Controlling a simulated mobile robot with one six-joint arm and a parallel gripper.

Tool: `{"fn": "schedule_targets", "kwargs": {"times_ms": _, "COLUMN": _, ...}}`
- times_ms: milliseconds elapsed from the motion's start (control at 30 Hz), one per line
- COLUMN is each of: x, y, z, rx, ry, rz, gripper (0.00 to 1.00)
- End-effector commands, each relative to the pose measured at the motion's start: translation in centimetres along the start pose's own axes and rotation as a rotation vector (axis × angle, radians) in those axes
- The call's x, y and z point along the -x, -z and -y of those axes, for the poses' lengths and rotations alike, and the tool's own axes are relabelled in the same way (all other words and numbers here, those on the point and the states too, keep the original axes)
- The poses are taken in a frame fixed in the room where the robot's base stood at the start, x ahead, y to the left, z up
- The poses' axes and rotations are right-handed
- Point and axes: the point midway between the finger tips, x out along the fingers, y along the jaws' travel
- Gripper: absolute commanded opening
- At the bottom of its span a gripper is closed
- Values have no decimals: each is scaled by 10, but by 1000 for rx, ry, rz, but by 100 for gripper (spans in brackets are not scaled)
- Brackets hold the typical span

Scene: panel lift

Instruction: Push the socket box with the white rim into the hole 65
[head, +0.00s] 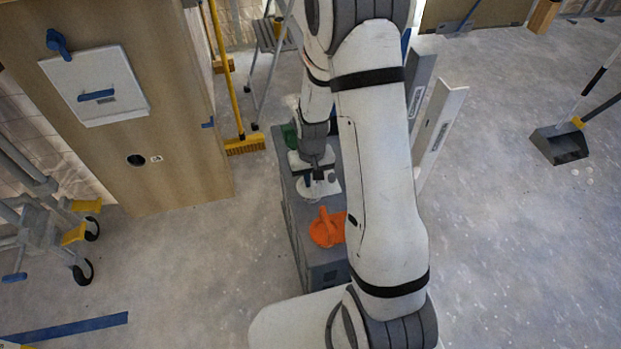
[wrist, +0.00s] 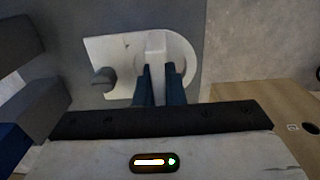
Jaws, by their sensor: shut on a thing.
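My gripper (head: 318,177) is over the top of a long grey chest in the head view. In the wrist view its two dark blue fingers (wrist: 160,85) are closed on a white upright part of a white-rimmed piece (wrist: 185,52), which looks like the socket box. Its rounded white rim lies over the grey chest top; the box body is hidden, and I cannot tell whether it is lifted. A wooden panel (head: 165,110) stands at the left, with a dark round hole (head: 136,160) low on it and a small label beside it, too small to read.
The chest (head: 325,275) also carries an orange thing (head: 327,228) and a green thing (head: 290,135). A white plate with a blue handle (head: 97,95) is on the panel. A yellow broom (head: 245,145) leans nearby. A wheeled frame (head: 50,220) stands left.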

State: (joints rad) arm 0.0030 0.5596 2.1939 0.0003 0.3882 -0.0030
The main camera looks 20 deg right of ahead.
Motion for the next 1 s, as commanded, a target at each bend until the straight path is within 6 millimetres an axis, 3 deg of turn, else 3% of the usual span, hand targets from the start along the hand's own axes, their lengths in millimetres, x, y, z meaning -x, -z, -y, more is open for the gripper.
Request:
{"fn": "schedule_targets", "kwargs": {"times_ms": 200, "x": -6, "y": 0, "z": 0, "rx": 0, "ry": 0, "rz": 0, "gripper": 0}}
{"fn": "schedule_targets", "kwargs": {"times_ms": 233, "x": -4, "y": 0, "z": 0, "rx": 0, "ry": 0, "rz": 0, "gripper": 12}}
{"fn": "schedule_targets", "kwargs": {"times_ms": 467, "x": -4, "y": 0, "z": 0, "rx": 0, "ry": 0, "rz": 0, "gripper": 31}}
{"fn": "schedule_targets", "kwargs": {"times_ms": 1000, "x": -4, "y": 0, "z": 0, "rx": 0, "ry": 0, "rz": 0, "gripper": 31}}
